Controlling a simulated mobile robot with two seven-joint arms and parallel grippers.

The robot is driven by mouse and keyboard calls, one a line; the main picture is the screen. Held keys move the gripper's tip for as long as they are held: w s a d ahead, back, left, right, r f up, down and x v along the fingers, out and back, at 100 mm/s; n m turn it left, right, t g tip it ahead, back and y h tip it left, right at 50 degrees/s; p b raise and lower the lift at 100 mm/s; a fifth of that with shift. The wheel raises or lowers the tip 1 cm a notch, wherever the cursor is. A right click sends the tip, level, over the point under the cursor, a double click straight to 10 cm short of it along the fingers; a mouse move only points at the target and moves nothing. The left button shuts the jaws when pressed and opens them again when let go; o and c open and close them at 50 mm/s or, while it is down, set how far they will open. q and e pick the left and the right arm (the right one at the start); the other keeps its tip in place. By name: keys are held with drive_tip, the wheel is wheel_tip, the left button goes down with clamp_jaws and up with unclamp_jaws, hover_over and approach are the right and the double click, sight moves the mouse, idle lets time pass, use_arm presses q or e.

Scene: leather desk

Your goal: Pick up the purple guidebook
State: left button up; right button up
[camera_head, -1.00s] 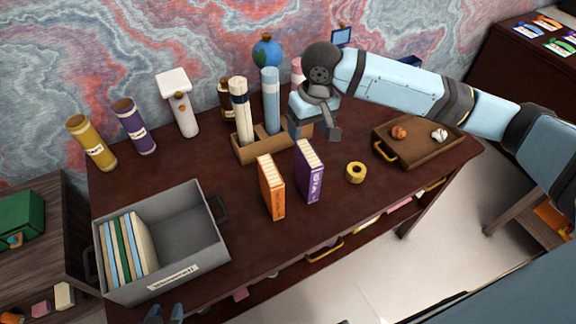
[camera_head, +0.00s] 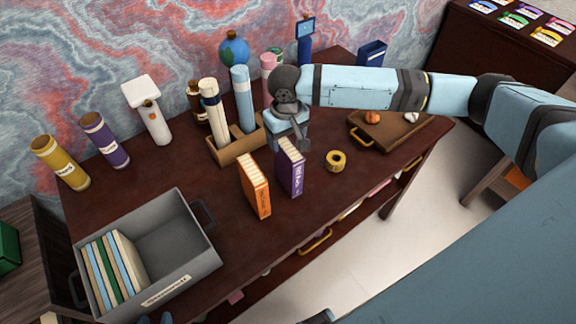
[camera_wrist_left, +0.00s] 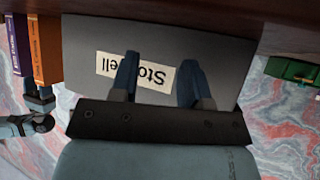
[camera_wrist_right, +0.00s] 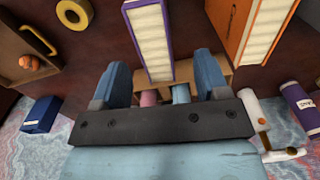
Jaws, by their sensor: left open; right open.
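The purple guidebook (camera_head: 291,172) stands upright on the dark desk, just right of an orange book (camera_head: 254,187). My right gripper (camera_head: 302,142) is open, close behind the purple guidebook's top. In the right wrist view, the purple guidebook (camera_wrist_right: 149,38) reaches between the two spread fingers of my right gripper (camera_wrist_right: 162,78). I cannot tell whether a finger touches it. My left gripper (camera_wrist_left: 158,78) is open and empty, facing the labelled front of the grey bin (camera_wrist_left: 215,62).
The grey bin (camera_head: 205,252) with several thin books stands at the left. A wooden holder (camera_head: 237,150) with rolled tubes is behind the books. A yellow tape roll (camera_head: 335,161) and a brown tray (camera_head: 393,137) lie to the right. The desk front is fairly clear.

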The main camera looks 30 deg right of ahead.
sight(288, 146)
drive_tip(key=f, duration=0.4)
drive_tip(key=shift+d+f, duration=0.2)
drive_tip(key=shift+d, duration=0.1)
drive_tip(key=shift+c, duration=0.5)
drive_tip(key=shift+w, duration=0.1)
clamp_jaws()
